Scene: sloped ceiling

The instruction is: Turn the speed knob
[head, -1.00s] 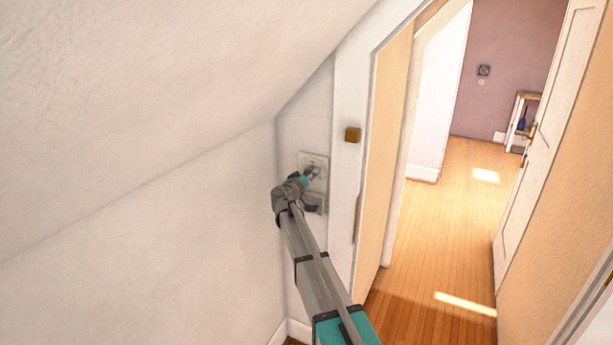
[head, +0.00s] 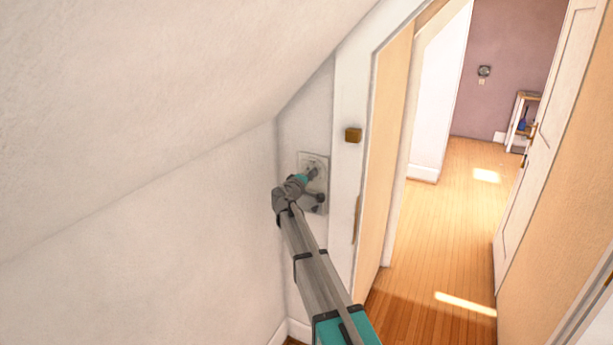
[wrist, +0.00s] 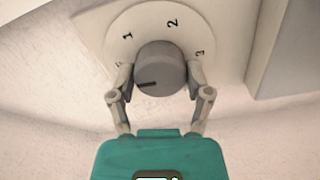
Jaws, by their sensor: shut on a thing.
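The speed knob (wrist: 160,70) is a round grey knob with a dark pointer line at its lower left in the wrist view. It sits on a pale round dial marked 1, 2 and 3, with another mark at the left partly hidden by a finger. The dial is on a square wall plate (head: 314,158), seen beside the door frame in the head view. My gripper (wrist: 160,82) is shut on the knob, one finger on each side. It also shows at the plate in the head view (head: 312,173), where the knob itself is hard to make out.
The sloped ceiling (head: 170,70) comes down above and left of my arm. Through the doorway, the wooden floor (head: 445,220) is clear.

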